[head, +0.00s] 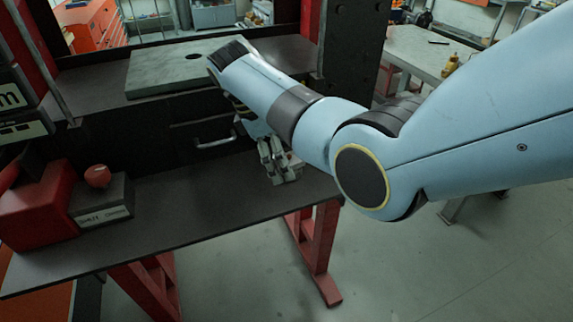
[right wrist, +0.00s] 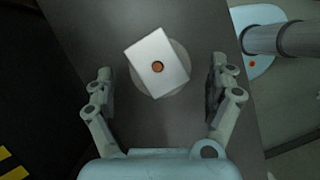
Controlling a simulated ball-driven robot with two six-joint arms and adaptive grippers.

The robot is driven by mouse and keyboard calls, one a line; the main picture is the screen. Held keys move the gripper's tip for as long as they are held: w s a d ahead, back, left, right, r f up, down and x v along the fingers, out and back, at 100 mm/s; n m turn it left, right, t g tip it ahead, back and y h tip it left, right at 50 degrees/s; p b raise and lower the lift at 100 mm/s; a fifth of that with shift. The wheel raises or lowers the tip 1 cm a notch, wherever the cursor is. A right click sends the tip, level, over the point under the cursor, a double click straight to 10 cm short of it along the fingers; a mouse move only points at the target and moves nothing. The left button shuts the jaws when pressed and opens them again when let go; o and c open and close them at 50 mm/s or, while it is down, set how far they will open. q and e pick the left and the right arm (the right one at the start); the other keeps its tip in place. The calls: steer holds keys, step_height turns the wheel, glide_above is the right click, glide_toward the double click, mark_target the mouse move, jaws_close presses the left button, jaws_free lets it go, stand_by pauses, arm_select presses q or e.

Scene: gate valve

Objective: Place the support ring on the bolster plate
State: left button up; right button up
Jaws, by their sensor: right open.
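A pale round piece, likely the support ring (right wrist: 176,90), lies on the dark bench top in the right wrist view. A white rectangular block (right wrist: 143,54) with a copper-coloured round centre covers most of it. My right gripper (right wrist: 162,76) is open, with one finger on each side of the block and clear gaps to both. In the head view the right gripper (head: 278,172) points down near the bench's right end, and its fingers mostly hide the piece. The bolster plate (head: 155,78), a thick grey slab with a dark hole, lies at the back. My left gripper is out of view.
A red box (head: 38,212) and a dark labelled block (head: 103,203) with a red knob stand on the bench's left. The middle of the bench (head: 190,205) is clear. A drawer handle (head: 213,141) is below the plate. A dark upright (head: 345,45) stands right of it.

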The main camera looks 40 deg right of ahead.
steer(key=shift+x, duration=0.85)
steer(key=c, duration=1.7)
steer(key=shift+w, duration=0.1)
steer(key=shift+c, duration=0.3)
steer(key=shift+r, duration=0.2)
